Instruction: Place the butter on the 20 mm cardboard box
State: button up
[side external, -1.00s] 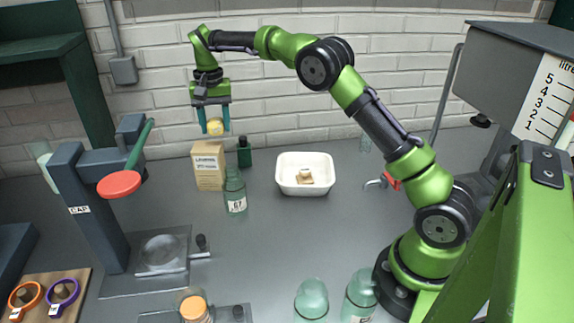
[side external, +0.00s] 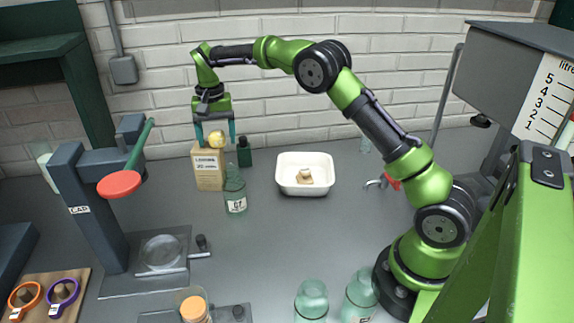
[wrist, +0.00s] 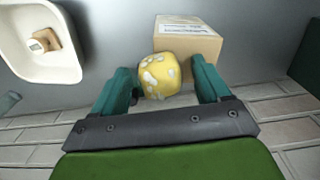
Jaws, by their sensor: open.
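The butter (side external: 217,138) is a rounded yellow lump at the top of the tan cardboard box (side external: 209,174), which stands upright by the back wall with a printed label. My gripper (side external: 216,140) is open, pointing down, with a finger on either side of the butter. In the wrist view the butter (wrist: 163,74) shows pale patches and sits between the teal fingertips (wrist: 164,82), with a gap at the right finger. It overlaps a near corner of the box (wrist: 190,42). I cannot tell whether it rests fully on the box top.
A labelled glass bottle (side external: 235,195) stands just in front of the box, and a small dark bottle (side external: 244,152) stands at its right. A white tray (side external: 304,190) with a small item in it is further right. The green-handled press (side external: 95,215) stands left. The counter's middle is clear.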

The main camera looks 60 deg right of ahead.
aim_at(216, 132)
jog(key=shift+r, duration=0.1)
jog(key=s+r+n+t, duration=0.1)
jog(key=s+r, duration=0.2)
jog(key=r, duration=0.6)
jog(key=s+r+n, duration=0.1)
jog(key=s+r, duration=0.2)
jog(key=r, duration=0.6)
jog(key=s+a+r+n+t+y, duration=0.1)
jog(key=s+a+r+t, duration=0.15)
jog(key=s, duration=0.55)
jog(key=s+a+f+n+t, duration=0.1)
jog(key=s+f, duration=0.3)
jog(key=s, duration=0.5)
jog(key=s+a+f+n+t+y, duration=0.1)
jog(key=s+a+f+t, duration=0.1)
jog(key=s+f, duration=0.3)
jog(key=s+a, duration=0.1)
jog(key=s, duration=0.3)
jog(key=shift+a+f+t, duration=0.3)
jog(key=shift+a+t, duration=0.05)
jog(key=shift+o, duration=0.2)
